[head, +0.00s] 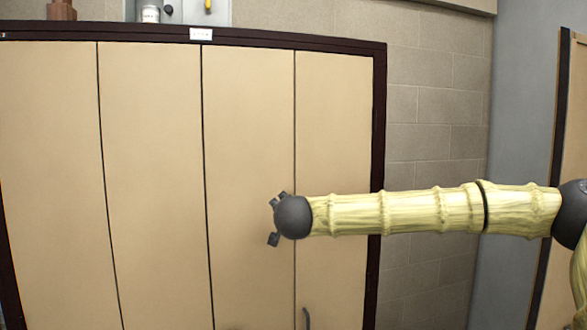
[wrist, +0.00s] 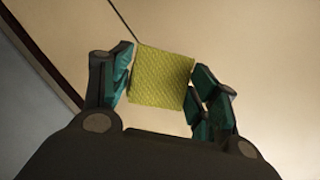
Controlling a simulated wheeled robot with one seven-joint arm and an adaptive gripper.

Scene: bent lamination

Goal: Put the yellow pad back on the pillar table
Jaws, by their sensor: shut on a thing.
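The yellow pad (wrist: 161,78) is a small textured square. In the wrist view it sits between the two fingers of my gripper (wrist: 163,88), which is shut on it. The pad is slightly tilted in the picture, and a tan cabinet surface lies behind it. In the head view my gripper (head: 276,219) shows only as dark parts at the left end of my arm, in front of the cabinet doors. The pad is hidden there. I see no pillar table in either view.
A wide tan cabinet (head: 150,180) with a dark frame fills the left and middle of the head view. A block wall (head: 430,110) stands right of it, and a brown door edge (head: 555,200) shows at far right. A jar (head: 150,14) sits atop the cabinet.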

